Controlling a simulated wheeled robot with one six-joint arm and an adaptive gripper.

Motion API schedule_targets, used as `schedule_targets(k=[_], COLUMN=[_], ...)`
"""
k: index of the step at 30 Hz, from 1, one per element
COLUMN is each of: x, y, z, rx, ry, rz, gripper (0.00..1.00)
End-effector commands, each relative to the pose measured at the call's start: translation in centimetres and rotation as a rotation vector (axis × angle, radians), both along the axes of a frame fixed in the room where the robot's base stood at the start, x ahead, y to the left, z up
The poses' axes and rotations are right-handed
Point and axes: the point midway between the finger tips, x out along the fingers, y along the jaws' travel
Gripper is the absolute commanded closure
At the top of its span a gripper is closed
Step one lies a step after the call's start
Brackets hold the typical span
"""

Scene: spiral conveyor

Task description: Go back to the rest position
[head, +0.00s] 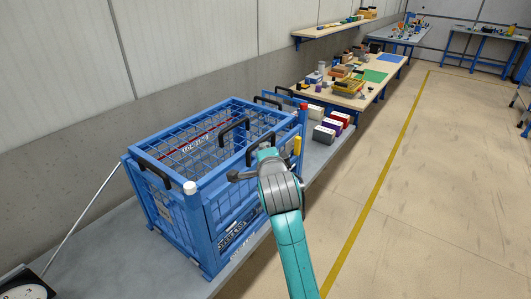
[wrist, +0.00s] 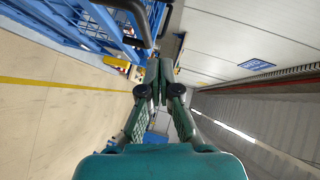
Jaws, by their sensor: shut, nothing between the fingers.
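My gripper (wrist: 160,70) is shut and empty in the wrist view, its two teal fingers meeting at the tips. The arm's end is in front of the right side of a blue mesh cage (head: 195,208) with black handles. The same cage shows in the wrist view (wrist: 88,28) at the upper left. I cannot tell whether the arm touches the cage.
The cage stands on a grey bench (head: 95,262). Several small coloured boxes (head: 325,132) sit beyond it, and a wooden worktable (head: 360,101) with bins and tools is farther back. A concrete wall (head: 50,150) runs along the left. The floor (head: 425,200) right of the yellow line is clear.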

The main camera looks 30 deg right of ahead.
Motion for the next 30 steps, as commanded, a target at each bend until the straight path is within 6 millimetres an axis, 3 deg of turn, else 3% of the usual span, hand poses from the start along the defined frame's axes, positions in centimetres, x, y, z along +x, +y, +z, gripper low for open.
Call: schedule_targets(k=[9,21,26,30], x=[-4.1,-5.4,-5.9,-7.2], y=[2.4,3.1,3.6,4.8], z=[2.1,2.6,0.7,-3.0], rx=[0.0,0.0,-0.041,-0.135], ry=[-0.002,0.001,0.026,0.075], rz=[0.001,0.0,0.026,0.09], gripper=[1.0,1.0,1.0,1.0])
